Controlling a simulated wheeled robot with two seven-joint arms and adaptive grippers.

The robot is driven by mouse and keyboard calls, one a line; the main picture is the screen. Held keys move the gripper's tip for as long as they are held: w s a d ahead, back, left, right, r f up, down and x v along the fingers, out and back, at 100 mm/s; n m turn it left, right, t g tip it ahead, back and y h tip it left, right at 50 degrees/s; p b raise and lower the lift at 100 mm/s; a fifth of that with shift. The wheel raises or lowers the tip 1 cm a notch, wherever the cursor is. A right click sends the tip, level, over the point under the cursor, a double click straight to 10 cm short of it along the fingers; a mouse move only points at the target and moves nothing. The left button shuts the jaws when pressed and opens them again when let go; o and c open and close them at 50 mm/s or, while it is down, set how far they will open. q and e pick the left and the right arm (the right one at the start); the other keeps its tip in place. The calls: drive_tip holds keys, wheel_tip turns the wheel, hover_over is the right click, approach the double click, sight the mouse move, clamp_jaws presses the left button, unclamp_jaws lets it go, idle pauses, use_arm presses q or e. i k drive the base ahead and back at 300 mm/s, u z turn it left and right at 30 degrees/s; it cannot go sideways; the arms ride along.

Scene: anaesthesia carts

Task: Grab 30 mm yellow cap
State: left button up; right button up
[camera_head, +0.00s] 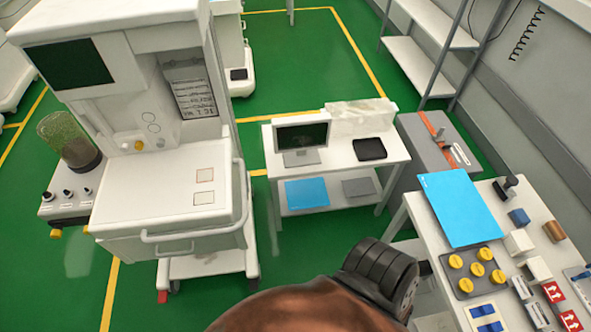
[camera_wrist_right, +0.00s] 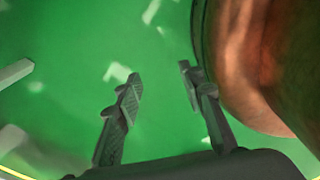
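Several yellow caps sit on a dark grey block (camera_head: 483,290) on the white table at the right of the head view. One yellow cap (camera_head: 476,270) is near the middle of the group. The caps look alike, and I cannot tell which is 30 mm. My right gripper (camera_wrist_right: 158,72) shows in the right wrist view with its two fingers apart and nothing between them, over green floor. No cap shows in that view. My left gripper is in neither view.
A blue sheet (camera_head: 462,208) lies behind the block. A white anaesthesia machine (camera_head: 160,190) stands left. A monitor (camera_head: 302,137) stands on a low white table.

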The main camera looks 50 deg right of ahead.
sight(485, 255)
drive_tip(key=u, duration=0.05)
drive_tip(key=k, duration=0.3)
drive_tip(key=z, duration=3.55)
